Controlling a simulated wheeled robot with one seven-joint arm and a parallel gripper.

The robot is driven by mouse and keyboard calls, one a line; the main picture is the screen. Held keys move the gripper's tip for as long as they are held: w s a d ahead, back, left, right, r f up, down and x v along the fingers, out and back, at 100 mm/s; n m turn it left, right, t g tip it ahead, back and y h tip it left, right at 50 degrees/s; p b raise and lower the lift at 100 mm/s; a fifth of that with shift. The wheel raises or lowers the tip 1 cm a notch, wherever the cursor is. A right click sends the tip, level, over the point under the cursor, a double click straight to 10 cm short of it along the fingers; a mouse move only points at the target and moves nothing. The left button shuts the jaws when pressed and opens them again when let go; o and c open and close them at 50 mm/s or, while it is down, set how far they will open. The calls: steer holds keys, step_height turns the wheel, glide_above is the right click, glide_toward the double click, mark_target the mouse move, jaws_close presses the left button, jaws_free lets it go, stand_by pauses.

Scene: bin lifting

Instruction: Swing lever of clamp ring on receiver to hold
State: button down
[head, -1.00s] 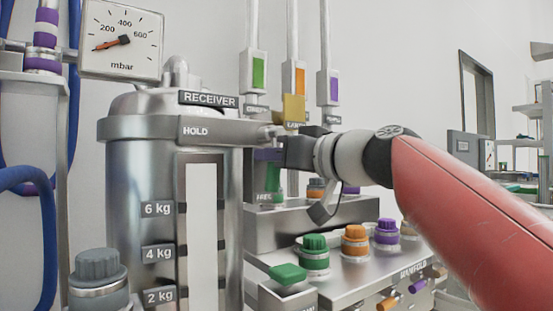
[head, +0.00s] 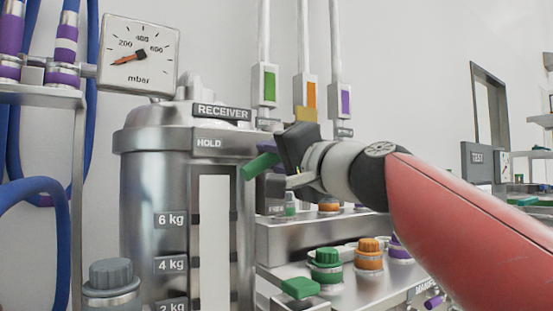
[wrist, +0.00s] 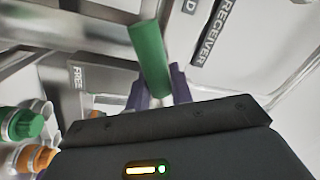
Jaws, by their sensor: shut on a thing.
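The receiver (head: 140,190) is a steel vessel with a clamp ring (head: 150,139) around its top. A HOLD label (head: 208,143) sits on the ring; a FREE label (wrist: 78,75) shows in the wrist view. The green lever (head: 258,167) sticks out at a tilt to the lower left from my gripper (head: 268,158), right of and a little below the HOLD label. In the wrist view the green lever (wrist: 148,50) lies between the purple fingers of my gripper (wrist: 158,84), which is shut on it. The lever's joint to the ring is hidden.
A pressure gauge (head: 138,58) stands above the receiver's left. Blue hoses (head: 40,190) hang at far left. Green (head: 326,266) and orange (head: 369,254) knobs stand on the manifold below my gripper. Sight tubes (head: 305,60) rise behind it.

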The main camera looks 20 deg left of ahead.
steer(key=m, duration=0.1)
steer(key=r+m+t+p, duration=0.1)
steer(key=m, duration=0.1)
steer(key=m+p, duration=0.1)
steer(key=m, duration=0.1)
steer(key=shift+s+a+r+h, duration=0.15)
steer(key=shift+r+h, duration=0.15)
steer(key=shift+h, duration=0.1)
steer(key=shift+r+m+t+p, duration=0.3)
steer(key=shift+m+p, duration=0.3)
steer(key=shift+m, duration=0.5)
steer(key=c, duration=1.3)
jaws_free()
steer(key=shift+o, duration=0.2)
steer(key=b+v, duration=0.2)
steer(key=v, duration=0.5)
steer(key=shift+s+d+f, duration=0.15)
steer(key=shift+s+d, duration=0.1)
steer(key=shift+s, duration=0.05)
